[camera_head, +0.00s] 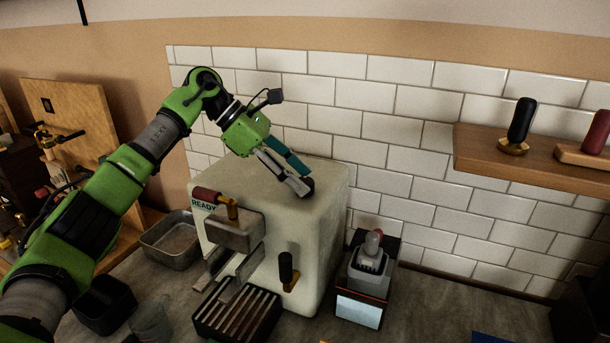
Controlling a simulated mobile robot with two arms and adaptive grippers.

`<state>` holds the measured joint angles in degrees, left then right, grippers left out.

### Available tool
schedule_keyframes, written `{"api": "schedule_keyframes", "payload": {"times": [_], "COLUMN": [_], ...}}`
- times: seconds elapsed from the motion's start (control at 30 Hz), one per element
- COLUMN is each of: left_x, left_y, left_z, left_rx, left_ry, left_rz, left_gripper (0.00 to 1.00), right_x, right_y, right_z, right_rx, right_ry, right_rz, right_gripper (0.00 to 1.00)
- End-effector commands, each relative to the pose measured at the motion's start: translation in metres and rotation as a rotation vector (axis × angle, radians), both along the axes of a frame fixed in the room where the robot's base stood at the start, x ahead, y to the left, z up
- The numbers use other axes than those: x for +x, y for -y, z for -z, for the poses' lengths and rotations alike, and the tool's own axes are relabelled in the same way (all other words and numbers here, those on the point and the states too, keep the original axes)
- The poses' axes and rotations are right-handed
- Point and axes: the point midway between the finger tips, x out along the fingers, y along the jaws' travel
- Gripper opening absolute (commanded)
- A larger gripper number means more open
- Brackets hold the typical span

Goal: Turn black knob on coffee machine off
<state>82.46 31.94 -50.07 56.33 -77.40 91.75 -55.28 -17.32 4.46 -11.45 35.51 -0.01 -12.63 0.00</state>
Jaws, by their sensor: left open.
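The coffee machine (325,220) is a pale, boxy unit on the counter, with a "READY" label at its upper left front. A black knob (286,266) on a brass mount stands upright at the lower right of its front. My left gripper (300,178) reaches in from the left, above the top of the machine. It is open, its fingers pointing down and right, well above and apart from the knob. A small dark round shape at the fingertips may be a fingertip or a part on the machine; I cannot tell. My right gripper is out of view.
A red-handled brass lever (217,201) is at the machine's left front, above a slatted drip tray (238,315). A grinder-like device (367,275) stands close on the right. A metal pan (172,240) is at left. A wooden shelf (490,168) juts out at right.

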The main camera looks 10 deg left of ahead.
Motion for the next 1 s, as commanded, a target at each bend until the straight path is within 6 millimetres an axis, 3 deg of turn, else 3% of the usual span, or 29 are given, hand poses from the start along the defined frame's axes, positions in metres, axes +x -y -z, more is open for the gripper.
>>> {"api": "schedule_keyframes", "payload": {"times": [0.2, 0.5, 0.53, 0.67, 0.7, 1.0], "left_x": [0.002, 0.003, 0.003, 0.003, 0.003, 0.003], "left_y": [0.014, 0.016, 0.016, 0.015, 0.015, 0.015], "left_z": [0.013, 0.016, 0.016, 0.016, 0.016, 0.017], "left_rx": [0.0, 0.0, 0.0, 0.0, 0.0, 0.001], "left_ry": [-0.001, 0.0, 0.0, 0.001, 0.001, 0.003], "left_rz": [0.001, 0.0, 0.0, 0.001, 0.0, -0.021], "left_gripper": [0.45, 0.45, 0.43, 0.09, 0.06, 0.06], "right_x": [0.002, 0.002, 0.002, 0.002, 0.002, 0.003], "right_y": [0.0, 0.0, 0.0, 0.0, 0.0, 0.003], "right_z": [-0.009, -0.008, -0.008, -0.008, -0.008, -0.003], "right_rx": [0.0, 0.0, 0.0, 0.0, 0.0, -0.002], "right_ry": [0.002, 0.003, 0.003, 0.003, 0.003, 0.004], "right_rz": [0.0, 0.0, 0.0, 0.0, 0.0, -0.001], "right_gripper": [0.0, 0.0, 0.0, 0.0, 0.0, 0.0]}}
